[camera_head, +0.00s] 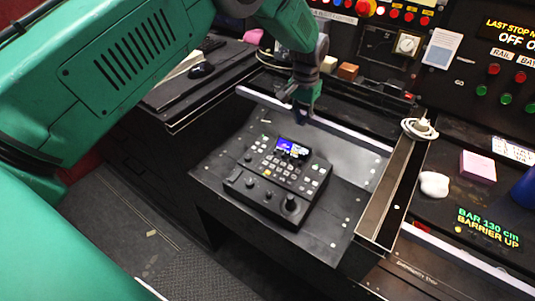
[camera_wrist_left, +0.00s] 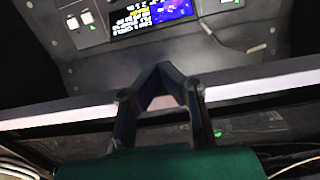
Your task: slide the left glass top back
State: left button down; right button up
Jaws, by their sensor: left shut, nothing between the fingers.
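A long pale strip (camera_head: 345,134) runs across the console behind the control box and looks like the edge of the left glass top. The glass itself is hard to make out against the dark surface. The strip also crosses the left wrist view (camera_wrist_left: 60,117). My left gripper (camera_head: 301,117) points down at this strip, behind the control box. In the left wrist view its fingertips (camera_wrist_left: 161,76) meet, with nothing between them, and overlap the strip in the picture. I cannot tell whether they touch it. My right gripper is not in view.
A black control box (camera_head: 278,178) with a small lit screen sits in front of the strip. A raised dark divider (camera_head: 392,190) stands to the right, with a coiled white cable (camera_head: 419,129) at its far end. A brown block (camera_head: 347,71) lies behind the gripper.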

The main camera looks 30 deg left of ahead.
pick_arm(q)
jog(key=w+b, duration=0.3)
jog(key=w, duration=0.1)
jog(key=w+b, duration=0.2)
jog(key=shift+w+d+f+b, duration=0.15)
jog(key=shift+w+d+b, duration=0.1)
jog(key=shift+b, duration=0.1)
jog(key=shift+w, duration=0.1)
jog(key=shift+r, duration=0.25)
